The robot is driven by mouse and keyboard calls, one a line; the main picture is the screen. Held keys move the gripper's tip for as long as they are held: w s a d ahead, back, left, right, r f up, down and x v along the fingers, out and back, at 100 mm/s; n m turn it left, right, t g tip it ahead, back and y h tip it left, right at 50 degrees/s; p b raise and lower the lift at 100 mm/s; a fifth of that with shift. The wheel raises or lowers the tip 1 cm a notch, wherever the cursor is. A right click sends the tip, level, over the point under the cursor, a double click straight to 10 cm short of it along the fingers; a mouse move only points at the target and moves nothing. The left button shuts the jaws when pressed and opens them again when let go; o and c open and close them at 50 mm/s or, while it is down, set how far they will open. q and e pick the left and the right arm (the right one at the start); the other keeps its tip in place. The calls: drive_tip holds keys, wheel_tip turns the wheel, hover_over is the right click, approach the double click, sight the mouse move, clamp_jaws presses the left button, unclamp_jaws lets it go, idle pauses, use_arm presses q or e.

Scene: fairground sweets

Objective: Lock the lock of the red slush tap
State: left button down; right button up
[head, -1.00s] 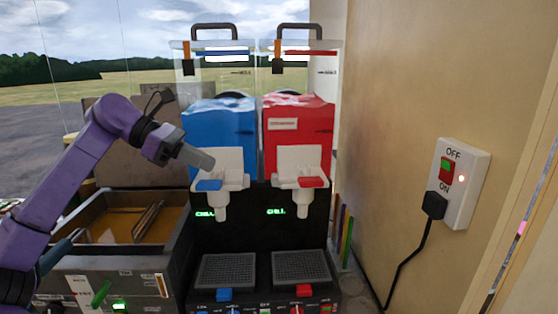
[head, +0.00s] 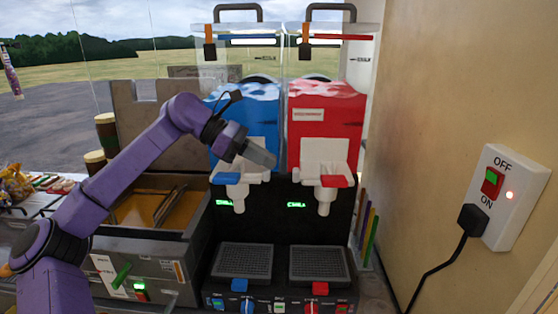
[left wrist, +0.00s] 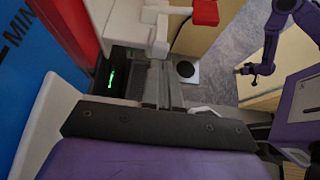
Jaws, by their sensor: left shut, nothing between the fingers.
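The red slush tap (head: 325,172) is a white spout with a red piece (head: 338,181) on its front, below the red slush tank (head: 322,130). No separate lock can be made out on it. In the left wrist view, a white tap body (left wrist: 155,20) and a red piece (left wrist: 205,12) show at the top. My left gripper (head: 268,158) is shut and empty, in front of the blue tap's upper right side and left of the red tap. Its grey fingers show in the left wrist view (left wrist: 161,85). My right gripper (left wrist: 240,70) shows small there; its jaws are unclear.
The blue tap (head: 236,180) stands close left of the red one. Drip trays (head: 319,263) lie below. A wall switch box (head: 508,198) with a black plug and cable is on the right. A grey fryer-like unit (head: 150,250) stands left. The space before the red tap is clear.

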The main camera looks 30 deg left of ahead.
sight(294, 170)
use_arm(q)
drive_tip(key=x, duration=0.3)
drive_tip(key=shift+w+d+f+p, duration=0.1)
drive_tip(key=shift+d+f+p, duration=0.1)
drive_tip(key=shift+p, duration=0.2)
drive_tip(key=w+d+b, duration=0.1)
drive_tip(key=d+b, duration=0.1)
drive_tip(key=d, duration=0.1)
drive_tip(key=shift+w+f, duration=0.1)
drive_tip(key=shift+w, duration=0.3)
